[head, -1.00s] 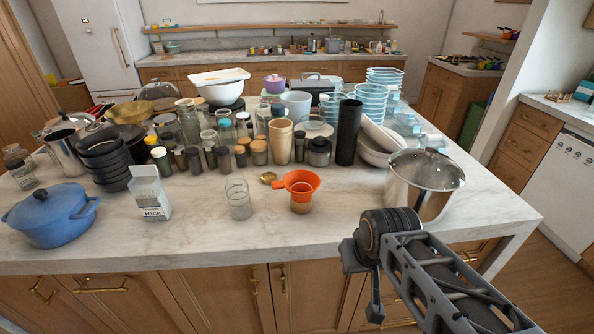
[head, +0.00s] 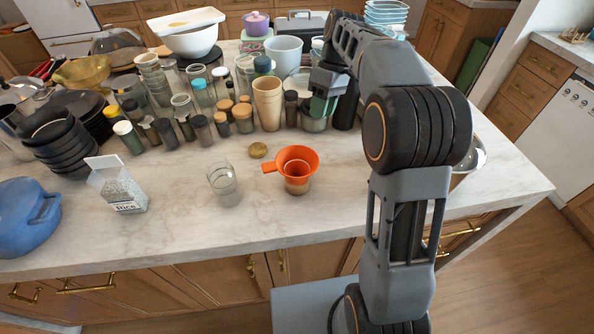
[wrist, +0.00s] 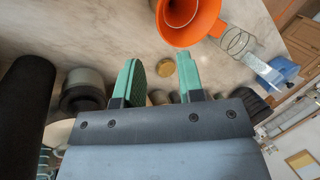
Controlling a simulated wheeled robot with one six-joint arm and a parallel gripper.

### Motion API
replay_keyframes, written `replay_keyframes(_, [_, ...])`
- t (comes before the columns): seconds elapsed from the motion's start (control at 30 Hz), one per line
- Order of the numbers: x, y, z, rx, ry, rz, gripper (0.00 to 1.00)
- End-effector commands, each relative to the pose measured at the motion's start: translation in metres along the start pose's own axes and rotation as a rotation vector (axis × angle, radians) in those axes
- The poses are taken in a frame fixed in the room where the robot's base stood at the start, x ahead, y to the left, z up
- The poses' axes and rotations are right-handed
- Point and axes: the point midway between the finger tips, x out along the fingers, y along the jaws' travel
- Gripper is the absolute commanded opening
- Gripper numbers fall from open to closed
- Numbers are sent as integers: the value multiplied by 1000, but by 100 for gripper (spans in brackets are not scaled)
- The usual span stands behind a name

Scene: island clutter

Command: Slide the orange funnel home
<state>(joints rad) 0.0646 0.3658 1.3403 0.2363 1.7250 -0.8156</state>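The orange funnel (head: 297,162) sits mouth up in or on a small jar (head: 296,186) near the front middle of the marble island. Its tab handle points left. The funnel also shows at the top of the wrist view (wrist: 186,18). My gripper (head: 322,106) hangs above the back row of jars, behind and right of the funnel and apart from it. In the wrist view its two green fingers (wrist: 162,72) stand apart with nothing between them but the brass lid lying beyond. How the funnel's spout meets the jar is hidden.
A clear glass (head: 224,184) stands left of the funnel, with a rice box (head: 118,186) further left. A brass lid (head: 258,150) lies behind the funnel. Several jars and a tan cup stack (head: 267,103) crowd the back. The marble (head: 200,240) in front is clear.

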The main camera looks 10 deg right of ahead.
Motion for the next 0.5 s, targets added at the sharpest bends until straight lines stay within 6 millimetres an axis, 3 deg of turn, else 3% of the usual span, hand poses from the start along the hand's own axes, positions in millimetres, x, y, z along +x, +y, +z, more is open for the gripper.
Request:
replay_keyframes(0.23, [2, 15, -15, -116, -29, -85, 35])
replay_keyframes(0.5, [46, 12, -14, -130, -33, -95, 35])
